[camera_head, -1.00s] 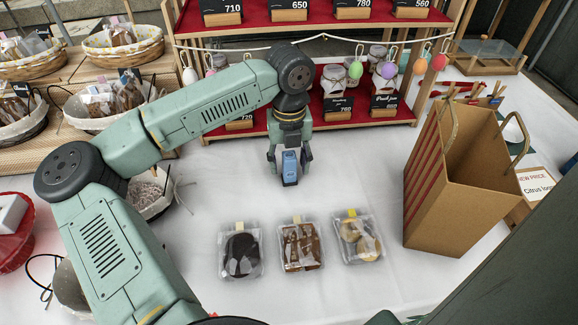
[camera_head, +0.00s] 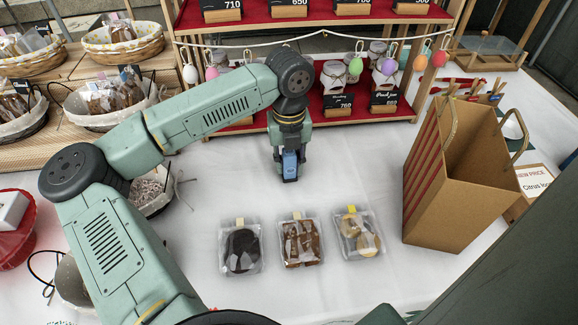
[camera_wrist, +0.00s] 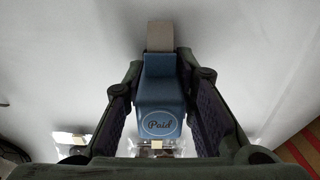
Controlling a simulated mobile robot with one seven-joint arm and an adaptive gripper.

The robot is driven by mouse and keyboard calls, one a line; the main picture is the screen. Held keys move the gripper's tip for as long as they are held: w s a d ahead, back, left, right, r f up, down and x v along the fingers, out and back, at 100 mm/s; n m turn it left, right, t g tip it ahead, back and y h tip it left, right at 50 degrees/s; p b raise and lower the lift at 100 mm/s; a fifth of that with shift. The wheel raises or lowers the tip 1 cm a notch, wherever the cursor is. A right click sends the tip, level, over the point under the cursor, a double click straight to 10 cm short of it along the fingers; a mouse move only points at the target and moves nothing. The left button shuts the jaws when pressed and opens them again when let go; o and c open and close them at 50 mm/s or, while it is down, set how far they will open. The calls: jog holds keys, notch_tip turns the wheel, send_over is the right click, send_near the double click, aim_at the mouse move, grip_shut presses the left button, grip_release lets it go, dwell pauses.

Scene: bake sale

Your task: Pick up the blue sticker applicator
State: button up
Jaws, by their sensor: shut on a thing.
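The blue sticker applicator (camera_head: 290,166) is a small upright blue block at the middle of the white table, in front of the red shelf. In the wrist view the applicator (camera_wrist: 160,98) shows a round "Paid" label and a pale tan strip at its top. My gripper (camera_head: 290,172) points down around it. In the wrist view the fingers of my gripper (camera_wrist: 160,118) stand on both sides of the applicator, shut on it. I cannot tell whether its lower end touches the table.
Three wrapped baked goods, a dark one (camera_head: 241,250), a brown one (camera_head: 301,243) and a pale one (camera_head: 360,235), lie in front. A brown paper bag (camera_head: 455,185) stands right. The red shelf (camera_head: 345,115) stands behind. Wicker baskets (camera_head: 122,48) are left. White tablecloth between is clear.

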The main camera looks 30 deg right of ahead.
grip_shut()
notch_tip(320, 180, up, 10)
jog(key=shift+r+b, duration=0.1)
jog(key=shift+b, duration=0.9)
jog(key=shift+o, duration=2.1)
grip_release()
grip_shut()
jog(key=shift+s, duration=0.15)
